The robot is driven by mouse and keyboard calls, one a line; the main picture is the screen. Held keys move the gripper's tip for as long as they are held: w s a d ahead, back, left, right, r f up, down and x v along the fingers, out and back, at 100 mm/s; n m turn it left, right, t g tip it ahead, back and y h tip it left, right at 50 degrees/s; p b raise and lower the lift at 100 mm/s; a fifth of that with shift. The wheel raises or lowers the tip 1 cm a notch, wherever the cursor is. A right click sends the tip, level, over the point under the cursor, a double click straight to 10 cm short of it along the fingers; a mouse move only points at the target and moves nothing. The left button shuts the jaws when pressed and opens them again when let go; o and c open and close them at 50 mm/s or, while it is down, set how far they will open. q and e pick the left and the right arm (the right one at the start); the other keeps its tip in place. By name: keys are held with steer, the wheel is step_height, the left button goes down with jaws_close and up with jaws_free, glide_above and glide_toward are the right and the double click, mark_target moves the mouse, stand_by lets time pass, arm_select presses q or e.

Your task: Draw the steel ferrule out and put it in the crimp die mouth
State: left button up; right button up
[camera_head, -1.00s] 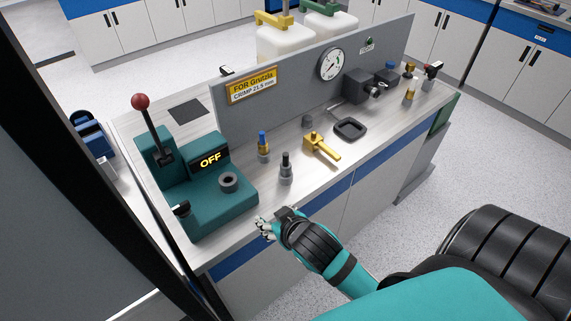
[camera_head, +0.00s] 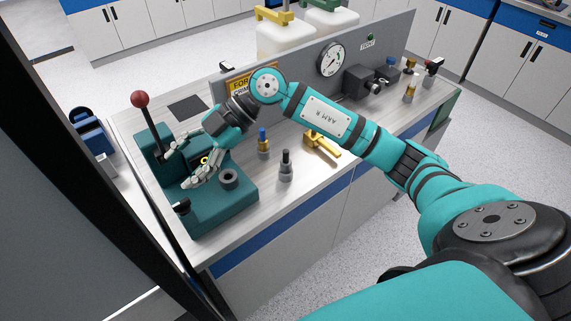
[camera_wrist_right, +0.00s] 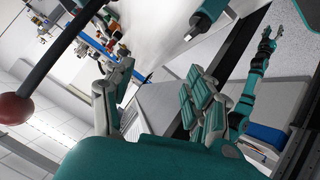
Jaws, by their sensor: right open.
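The dark-topped steel piece (camera_head: 286,166), which looks like the steel ferrule in a grey base, stands upright on the bench. The grey ring of the crimp die mouth (camera_head: 229,179) is on top of the teal crimp press (camera_head: 215,205). My right gripper (camera_head: 175,169) is open over the press, between its lever and the die mouth, holding nothing that I can see. Its spread fingers also show in the right wrist view (camera_wrist_right: 160,68). What seems to be my left gripper (camera_wrist_right: 268,36) shows small there; its jaws are too small to judge.
The press lever's red knob (camera_head: 139,99) stands close to the right gripper. A blue-topped brass piece (camera_head: 263,143) and a yellow clamp-like tool (camera_head: 322,146) stand near the steel piece. A grey back panel (camera_head: 390,45) with a gauge (camera_head: 331,59) runs behind.

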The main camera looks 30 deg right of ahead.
steer(key=w+d+f+m+h, duration=0.1)
steer(key=d+m+h, duration=0.15)
steer(key=d, duration=0.45)
steer(key=w+d+f+m+h, duration=0.1)
steer(key=d+h, duration=0.3)
steer(key=d, duration=0.2)
step_height(320, 180, up, 3)
steer(key=m+g+h, duration=0.1)
steer(key=m+h, duration=0.3)
steer(key=h, duration=0.1)
glide_above(286, 162)
steer(key=f, duration=0.7)
steer(key=shift+w+d+f, duration=0.15)
steer(key=shift+d+f, duration=0.25)
step_height(286, 162, down, 4)
steer(key=shift+r+p, duration=0.25)
steer(key=shift+p, duration=0.2)
steer(key=f+p, duration=0.1)
steer(key=f, duration=0.1)
steer(key=f+p, duration=0.1)
steer(key=f, duration=0.2)
steer(key=shift+w+a+f+p, duration=0.2)
steer(key=shift+p, duration=0.1)
steer(key=shift+f, duration=0.3)
steer(key=shift+c, duration=0.4)
jaws_close()
